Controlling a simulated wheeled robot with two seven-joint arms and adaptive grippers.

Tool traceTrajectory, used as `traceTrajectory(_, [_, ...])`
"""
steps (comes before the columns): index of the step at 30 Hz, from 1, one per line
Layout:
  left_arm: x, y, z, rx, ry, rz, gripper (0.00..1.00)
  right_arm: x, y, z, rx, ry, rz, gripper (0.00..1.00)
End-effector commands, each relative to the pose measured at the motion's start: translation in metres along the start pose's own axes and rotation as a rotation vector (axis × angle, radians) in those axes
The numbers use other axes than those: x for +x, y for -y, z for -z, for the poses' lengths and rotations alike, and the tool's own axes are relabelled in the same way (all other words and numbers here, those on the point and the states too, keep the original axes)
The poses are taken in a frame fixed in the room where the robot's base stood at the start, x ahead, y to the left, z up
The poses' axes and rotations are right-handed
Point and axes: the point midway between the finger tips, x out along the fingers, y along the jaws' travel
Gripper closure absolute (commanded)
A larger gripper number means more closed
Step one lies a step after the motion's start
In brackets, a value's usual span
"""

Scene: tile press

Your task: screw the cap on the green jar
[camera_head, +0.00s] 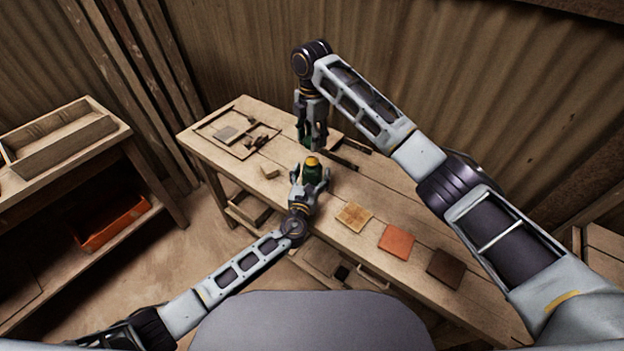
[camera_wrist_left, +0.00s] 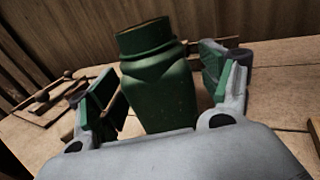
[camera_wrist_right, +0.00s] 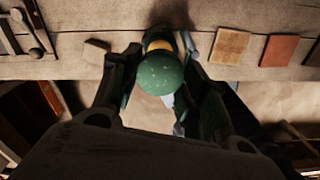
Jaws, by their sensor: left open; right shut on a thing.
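The green jar (camera_head: 313,174) stands on the workbench, with a yellow-brown top. In the left wrist view the jar (camera_wrist_left: 160,88) is large, with a brown rim at its mouth. My left gripper (camera_head: 311,180) is open, with one finger on each side of the jar and gaps visible between. My right gripper (camera_head: 312,143) points down above and behind the jar in the head view. In the right wrist view it is shut on the round green cap (camera_wrist_right: 160,73). The jar's yellow top shows partly behind the cap there, so the cap is apart from the jar.
On the workbench (camera_head: 376,192), a tan tile (camera_head: 354,216), an orange tile (camera_head: 396,241) and a dark brown tile (camera_head: 445,267) lie to the right. A small wooden block (camera_head: 269,171) lies left of the jar.

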Motion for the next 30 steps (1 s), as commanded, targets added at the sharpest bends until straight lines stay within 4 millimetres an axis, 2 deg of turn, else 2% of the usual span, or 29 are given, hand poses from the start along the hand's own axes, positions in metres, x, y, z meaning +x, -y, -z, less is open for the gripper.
traceTrajectory(14, [0.0063,-0.0001,-0.0001,0.0,0.0,0.0,0.21,0.0,0.0,0.0,0.0,0.0,0.0,0.63])
traceTrajectory(30, [0.0061,-0.0002,0.0,0.0,0.0,0.0,0.89,0.0,0.0,0.0,0.0,0.0,0.0,0.63])
